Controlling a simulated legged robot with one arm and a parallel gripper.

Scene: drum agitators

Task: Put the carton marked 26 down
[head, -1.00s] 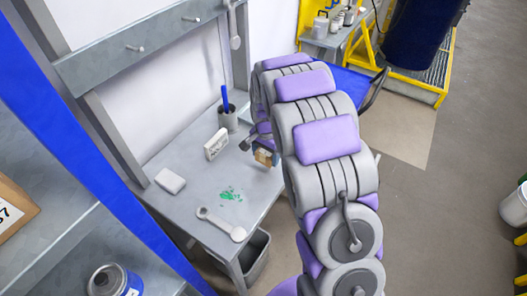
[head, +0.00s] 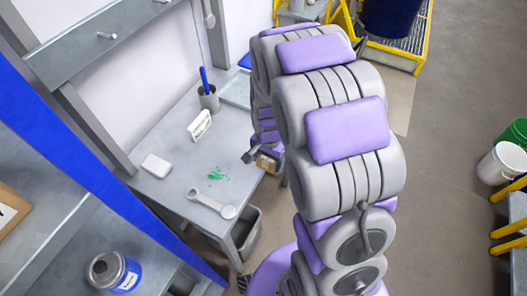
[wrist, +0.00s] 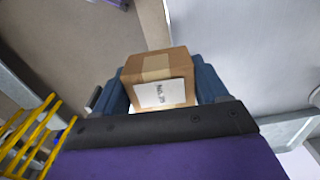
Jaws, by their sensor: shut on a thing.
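My gripper (wrist: 163,88) is shut on a small brown carton (wrist: 158,66) in the wrist view. The carton has a tan tape strip and a white label that seems to read "No. 26". The blue fingers press on its two sides. In the head view the carton (head: 265,162) shows small beside my arm, near the right edge of the grey workbench (head: 165,195). My arm hides part of the gripper there. Whether the carton touches the bench cannot be told; it appears held off its edge.
A grey bin (head: 246,232) stands below. A shelf at left holds a can (head: 113,271). The bench's front middle has free room.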

